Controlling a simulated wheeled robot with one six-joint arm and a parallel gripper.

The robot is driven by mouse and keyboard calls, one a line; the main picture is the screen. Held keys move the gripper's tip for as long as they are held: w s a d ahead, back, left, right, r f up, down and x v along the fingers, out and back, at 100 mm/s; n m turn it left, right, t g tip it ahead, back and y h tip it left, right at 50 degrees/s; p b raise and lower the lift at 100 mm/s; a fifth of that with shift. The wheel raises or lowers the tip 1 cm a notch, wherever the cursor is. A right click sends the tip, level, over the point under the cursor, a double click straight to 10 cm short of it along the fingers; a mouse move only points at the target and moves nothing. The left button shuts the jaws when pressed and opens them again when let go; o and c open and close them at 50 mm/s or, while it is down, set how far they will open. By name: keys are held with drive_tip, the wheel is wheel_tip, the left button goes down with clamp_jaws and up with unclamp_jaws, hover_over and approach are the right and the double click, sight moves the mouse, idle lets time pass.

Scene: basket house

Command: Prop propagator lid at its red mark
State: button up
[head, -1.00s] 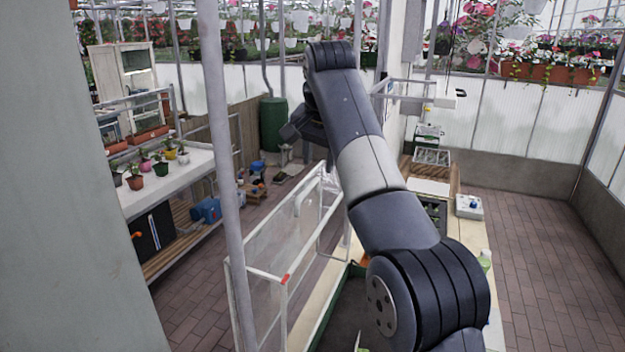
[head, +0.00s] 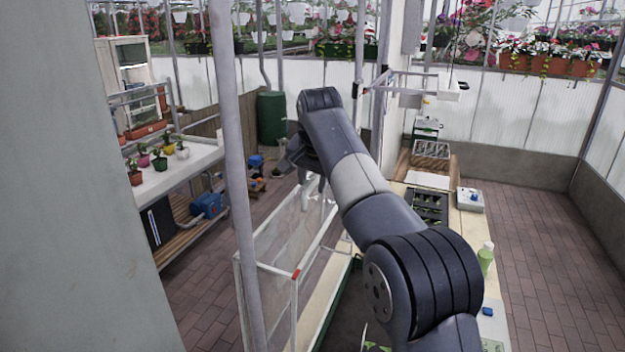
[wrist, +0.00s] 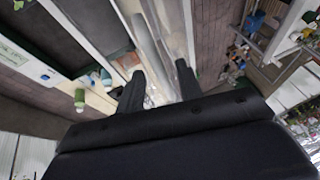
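The propagator lid (head: 275,238) is a clear panel box with pale frame edges, left of my arm in the head view. Its red mark (head: 295,274) is on the top of the near corner. Beside it on the right is the dark bed of the propagator (head: 345,300). My gripper is near the lid's far end; my wrist hides most of it in the head view. In the wrist view my gripper (wrist: 160,72) has its two dark fingers apart. Clear and pale lid parts show beyond and between the fingertips; I cannot tell whether they touch.
A grey post (head: 236,180) stands close in front of the lid's left side. On the right, a bench holds a seed tray (head: 430,206), a green bottle (head: 486,258) and a white box (head: 470,199). A potted-plant bench (head: 175,172) is at left. Brick floor (head: 545,250) is free at right.

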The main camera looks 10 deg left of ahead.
drive_tip(key=shift+c, duration=0.2)
clamp_jaws()
drive_tip(key=shift+d, duration=0.15)
drive_tip(key=s+d+f+m+t+y+b, duration=0.1)
drive_tip(key=s+d+f+y+b, duration=0.15)
drive_tip(key=d+b, duration=0.75)
drive_tip(key=s+d+f+y+b, duration=0.1)
drive_tip(key=d+f+y+b, duration=0.4)
drive_tip(key=d, duration=1)
drive_tip(key=s+d+f+m+t+y+b, duration=0.2)
drive_tip(key=d+f+y+b, duration=0.2)
drive_tip(key=d+f+b, duration=0.8)
drive_tip(key=d+f, duration=0.4)
drive_tip(key=d, duration=0.2)
drive_tip(key=shift+s+t, duration=0.3)
drive_tip(key=shift+y, duration=0.25)
